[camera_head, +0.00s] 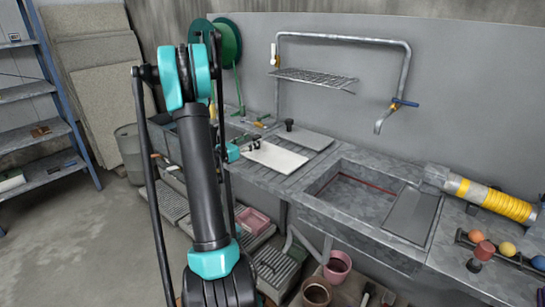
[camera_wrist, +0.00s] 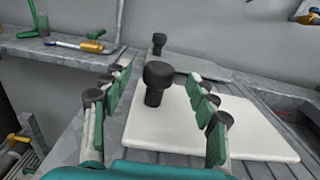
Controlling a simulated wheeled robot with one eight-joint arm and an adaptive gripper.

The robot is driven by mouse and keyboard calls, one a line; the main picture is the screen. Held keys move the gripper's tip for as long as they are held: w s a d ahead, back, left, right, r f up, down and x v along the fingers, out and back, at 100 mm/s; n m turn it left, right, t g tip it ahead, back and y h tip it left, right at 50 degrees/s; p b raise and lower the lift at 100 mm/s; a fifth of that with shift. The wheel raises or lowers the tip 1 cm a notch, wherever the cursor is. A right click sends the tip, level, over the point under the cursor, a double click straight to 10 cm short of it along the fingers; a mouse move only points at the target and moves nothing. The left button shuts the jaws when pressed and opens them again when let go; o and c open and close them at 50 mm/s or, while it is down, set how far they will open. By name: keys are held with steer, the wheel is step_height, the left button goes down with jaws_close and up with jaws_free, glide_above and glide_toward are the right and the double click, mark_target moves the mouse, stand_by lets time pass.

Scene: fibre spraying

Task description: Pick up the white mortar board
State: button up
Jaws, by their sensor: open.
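The white mortar board (camera_head: 275,157) lies flat on the grey counter left of the sink. In the wrist view the white board (camera_wrist: 245,132) fills the lower middle, and its black knob (camera_wrist: 157,82) stands upright near its far left part. My gripper (camera_wrist: 160,73) is open, with one green-padded finger on each side of the knob in the picture. I see no clear contact with the knob. In the head view my gripper (camera_head: 251,146) is over the board's left end, and my arm hides part of the counter there.
A grey board (camera_head: 305,138) with a black knob lies just behind the white one. The sink (camera_head: 352,195) is to the right, under a pipe tap (camera_head: 380,118). A wire rack (camera_head: 313,78) hangs above. Tools with yellow handles (camera_wrist: 91,46) lie at the back left.

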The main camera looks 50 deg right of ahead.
mark_target(254, 138)
steer(key=d, duration=0.4)
steer(key=shift+w, duration=0.15)
jaws_close()
